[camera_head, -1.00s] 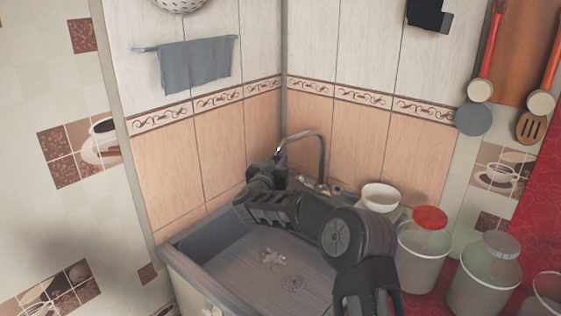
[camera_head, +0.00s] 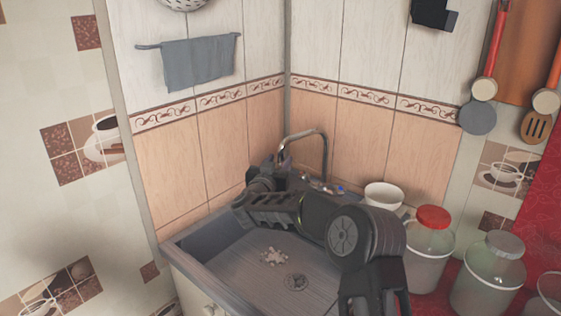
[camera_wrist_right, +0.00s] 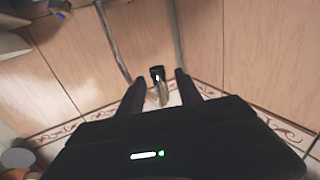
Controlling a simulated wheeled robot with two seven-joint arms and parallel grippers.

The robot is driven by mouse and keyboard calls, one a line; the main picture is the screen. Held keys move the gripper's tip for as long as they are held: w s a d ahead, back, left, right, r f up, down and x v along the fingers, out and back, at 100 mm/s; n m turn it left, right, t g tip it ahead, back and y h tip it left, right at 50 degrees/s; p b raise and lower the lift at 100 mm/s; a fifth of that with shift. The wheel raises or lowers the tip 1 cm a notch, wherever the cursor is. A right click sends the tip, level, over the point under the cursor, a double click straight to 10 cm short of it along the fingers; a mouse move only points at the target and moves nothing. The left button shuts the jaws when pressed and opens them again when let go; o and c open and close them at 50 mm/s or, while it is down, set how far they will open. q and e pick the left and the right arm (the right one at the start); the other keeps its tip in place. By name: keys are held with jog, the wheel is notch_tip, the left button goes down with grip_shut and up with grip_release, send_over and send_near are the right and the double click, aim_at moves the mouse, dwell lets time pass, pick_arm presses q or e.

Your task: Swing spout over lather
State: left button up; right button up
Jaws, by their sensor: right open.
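The spout (camera_head: 325,150) is a thin chrome arch at the sink's back corner, its free end reaching left and down toward my right gripper. The lather (camera_head: 273,257) is a small white patch on the sink floor, left of and behind the drain. My right gripper (camera_head: 277,159) is open at the spout's free end; my own arm hides part of this area. In the right wrist view a dark-tipped shiny piece (camera_wrist_right: 158,80), apparently the spout's end, shows between the open fingers (camera_wrist_right: 158,88). I cannot tell whether they touch it. My left gripper is not in view.
The grey sink (camera_head: 208,240) sits in a tiled corner, walls close behind. To its right stand a white bowl (camera_head: 384,194), a red-lidded jar (camera_head: 429,245) and a grey-lidded jar (camera_head: 487,280). A grey towel (camera_head: 200,64) hangs above. The sink's left part is free.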

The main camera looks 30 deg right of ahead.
jog(key=b+v, duration=0.1)
jog(key=v, duration=0.4)
jog(key=shift+s+a, duration=0.15)
jog(key=shift+s, duration=0.1)
